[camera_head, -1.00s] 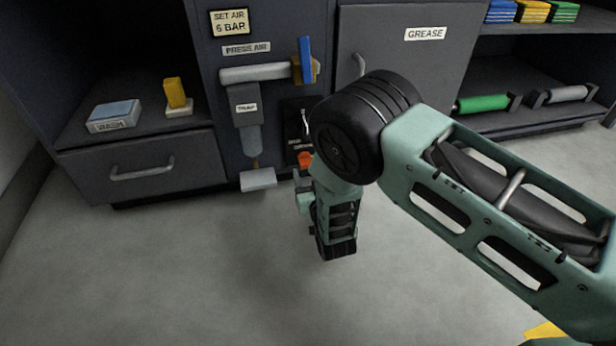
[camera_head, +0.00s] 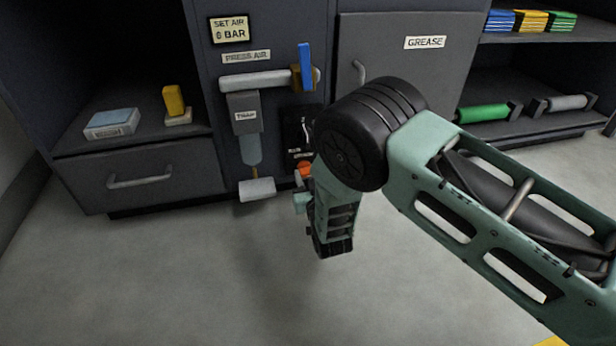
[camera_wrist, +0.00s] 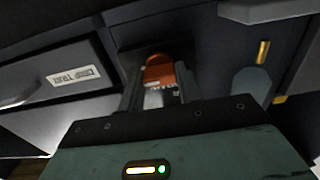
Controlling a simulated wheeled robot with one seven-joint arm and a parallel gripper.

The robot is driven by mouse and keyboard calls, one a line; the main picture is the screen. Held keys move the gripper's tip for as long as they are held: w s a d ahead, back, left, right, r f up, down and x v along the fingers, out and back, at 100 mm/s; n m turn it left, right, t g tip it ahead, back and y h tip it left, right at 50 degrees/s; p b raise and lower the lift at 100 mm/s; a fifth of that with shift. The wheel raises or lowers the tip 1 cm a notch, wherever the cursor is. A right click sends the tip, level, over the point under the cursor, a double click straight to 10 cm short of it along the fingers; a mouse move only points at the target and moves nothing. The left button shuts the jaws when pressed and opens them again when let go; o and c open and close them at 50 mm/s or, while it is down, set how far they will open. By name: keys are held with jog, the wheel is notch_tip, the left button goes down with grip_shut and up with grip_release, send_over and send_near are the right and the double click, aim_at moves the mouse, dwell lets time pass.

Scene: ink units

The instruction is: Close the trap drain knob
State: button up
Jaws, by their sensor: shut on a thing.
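The orange-red drain knob (camera_wrist: 163,72) shows in the wrist view between the two fingers of my gripper (camera_wrist: 154,96). My gripper is shut on it, and the fingers hide its sides. In the head view, a bit of the orange knob (camera_head: 304,169) shows just left of my forearm, low on the dark cabinet front. My gripper's fingertips are mostly hidden there behind my wrist. The trap (camera_head: 246,115) with its hanging bowl (camera_head: 251,150) is left of the knob. The knob's exact turn angle cannot be told.
A pale tray (camera_head: 257,190) sits below the bowl. A pipe with a blue lever (camera_head: 305,66) is above, and a dark panel (camera_head: 298,128) is beside the bowl. The grease door (camera_head: 430,80) is behind my arm. Floor in front is open.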

jog(key=shift+r+p, duration=0.1)
jog(key=shift+p, duration=0.2)
jog(key=n+p, duration=0.2)
jog(key=n, duration=0.1)
jog(key=shift+p, duration=0.4)
jog(key=n+p, duration=0.3)
jog(key=n, duration=0.2)
jog(key=shift+s+n, duration=0.1)
jog(key=shift+n, duration=0.3)
jog(key=n+p, duration=0.2)
jog(key=n, duration=0.2)
jog(key=shift+f+n, duration=0.2)
jog(key=shift+n, duration=2.3)
jog(key=o, duration=1)
